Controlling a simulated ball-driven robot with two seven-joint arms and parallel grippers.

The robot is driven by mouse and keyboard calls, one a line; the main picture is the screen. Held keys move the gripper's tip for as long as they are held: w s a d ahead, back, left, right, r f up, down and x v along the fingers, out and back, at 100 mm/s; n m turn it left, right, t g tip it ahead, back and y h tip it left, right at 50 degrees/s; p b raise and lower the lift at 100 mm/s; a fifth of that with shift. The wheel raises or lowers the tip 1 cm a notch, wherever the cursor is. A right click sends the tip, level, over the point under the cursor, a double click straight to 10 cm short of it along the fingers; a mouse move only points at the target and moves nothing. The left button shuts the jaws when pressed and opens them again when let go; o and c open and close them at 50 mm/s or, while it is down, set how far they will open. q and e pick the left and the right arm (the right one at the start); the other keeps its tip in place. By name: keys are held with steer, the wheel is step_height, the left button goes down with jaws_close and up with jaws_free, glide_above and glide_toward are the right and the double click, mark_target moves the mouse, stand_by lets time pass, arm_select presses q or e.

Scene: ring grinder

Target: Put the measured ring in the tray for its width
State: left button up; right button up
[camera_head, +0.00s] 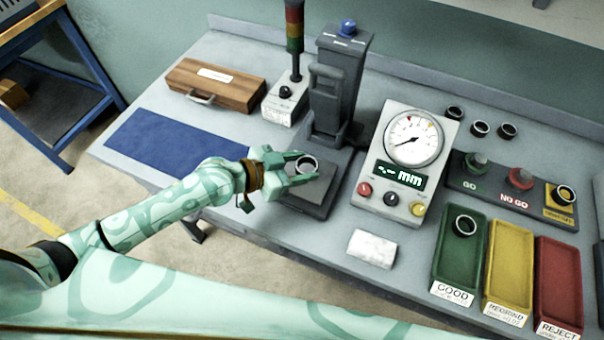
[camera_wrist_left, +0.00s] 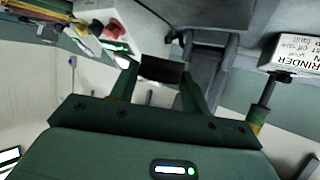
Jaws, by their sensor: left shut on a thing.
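My left gripper (camera_head: 304,168) is shut on a dark steel ring (camera_head: 308,162), which sits between the fingertips at the grey block of the measuring stand (camera_head: 335,95). Whether the ring touches the block I cannot tell. In the left wrist view the ring (camera_wrist_left: 162,70) shows as a dark band between the two fingers. The dial gauge box (camera_head: 384,186) right of the stand shows dashes and "mm". The green GOOD tray (camera_head: 449,262) holds one ring (camera_head: 464,225). The yellow REGRIND tray (camera_head: 511,265) and red REJECT tray (camera_head: 559,275) are empty. My right gripper is not in view.
Three rings (camera_head: 480,129) stand at the back right. A GO / NO GO panel (camera_head: 470,188) lies behind the trays, with a ring on its yellow block (camera_head: 562,195). A white cloth (camera_head: 372,248), blue mat (camera_head: 160,143), wooden case (camera_head: 215,84) and signal lamp (camera_head: 295,30) share the bench.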

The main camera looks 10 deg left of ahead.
arm_select(q)
steer(key=w+f+b, duration=0.1)
steer(key=w+f, duration=0.1)
steer(key=shift+w+f, duration=0.1)
steer(key=shift+f, duration=0.3)
steer(key=f, duration=0.1)
steer(key=f+b, duration=0.2)
steer(key=shift+w+a+f, duration=0.1)
steer(key=shift+w, duration=0.2)
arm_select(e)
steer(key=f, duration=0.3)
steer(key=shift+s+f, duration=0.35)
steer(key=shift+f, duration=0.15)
arm_select(q)
steer(key=shift+f, duration=0.2)
steer(key=o, duration=0.9)
steer(key=shift+o, duration=1.1)
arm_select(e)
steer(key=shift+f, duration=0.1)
